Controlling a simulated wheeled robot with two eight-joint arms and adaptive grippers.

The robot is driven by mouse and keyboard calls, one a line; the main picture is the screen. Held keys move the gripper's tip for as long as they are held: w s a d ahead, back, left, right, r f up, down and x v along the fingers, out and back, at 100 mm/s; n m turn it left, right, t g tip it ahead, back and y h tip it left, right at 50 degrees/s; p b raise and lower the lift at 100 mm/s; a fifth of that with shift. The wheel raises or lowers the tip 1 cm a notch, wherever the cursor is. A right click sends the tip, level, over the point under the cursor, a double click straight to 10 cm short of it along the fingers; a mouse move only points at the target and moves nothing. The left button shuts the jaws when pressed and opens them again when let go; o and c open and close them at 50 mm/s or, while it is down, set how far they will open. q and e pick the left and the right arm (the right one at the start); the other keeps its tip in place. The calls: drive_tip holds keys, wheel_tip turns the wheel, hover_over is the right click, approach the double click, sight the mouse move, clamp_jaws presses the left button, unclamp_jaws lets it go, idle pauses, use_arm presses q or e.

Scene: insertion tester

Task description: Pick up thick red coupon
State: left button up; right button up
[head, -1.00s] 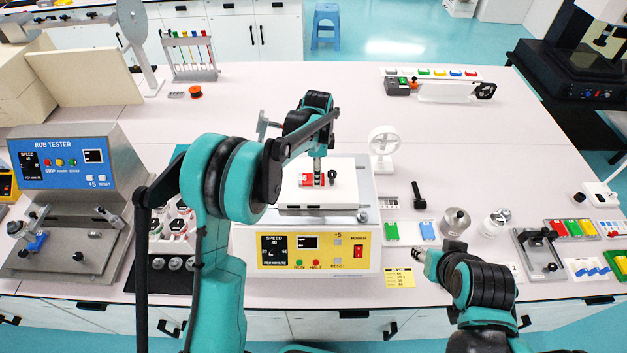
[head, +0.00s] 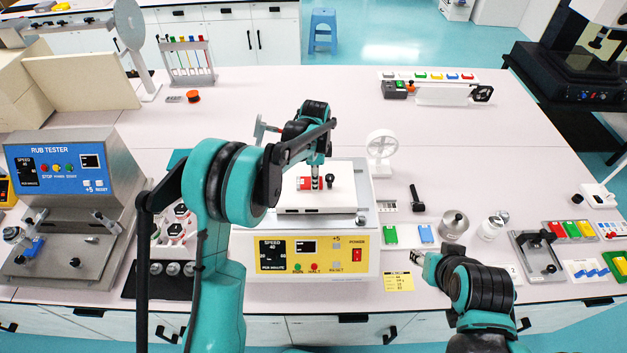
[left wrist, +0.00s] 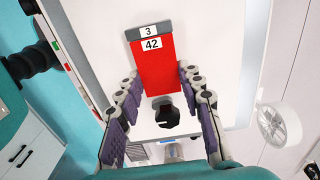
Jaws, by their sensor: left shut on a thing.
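The red coupon (left wrist: 157,72), marked 42 with a grey end marked 3, lies on the white platform (left wrist: 205,60) of the yellow-fronted tester. It also shows in the head view (head: 304,184), partly behind my left gripper (head: 316,183). My left gripper's fingers (left wrist: 158,75) stand on both sides of the coupon in the left wrist view and are shut on it. I cannot tell whether the coupon is lifted off the platform. My right gripper (head: 421,259) is at the table's front edge, right of the tester; its finger state is too small to tell.
A black knob (left wrist: 167,112) stands on the platform close to the coupon. The rub tester (head: 70,165) is at the left. Green (head: 390,234) and blue (head: 426,233) pieces lie right of the yellow-fronted tester. The back middle of the table is clear.

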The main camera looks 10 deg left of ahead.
use_arm(q)
drive_tip(key=r, duration=0.4)
drive_tip(key=shift+s+d+r, duration=0.1)
drive_tip(key=shift+d+r, duration=0.1)
drive_tip(key=s+d+r, duration=0.5)
drive_tip(key=d+r, duration=0.1)
drive_tip(key=d, duration=0.4)
drive_tip(key=shift+r+p, duration=0.15)
drive_tip(key=shift+p, duration=0.25)
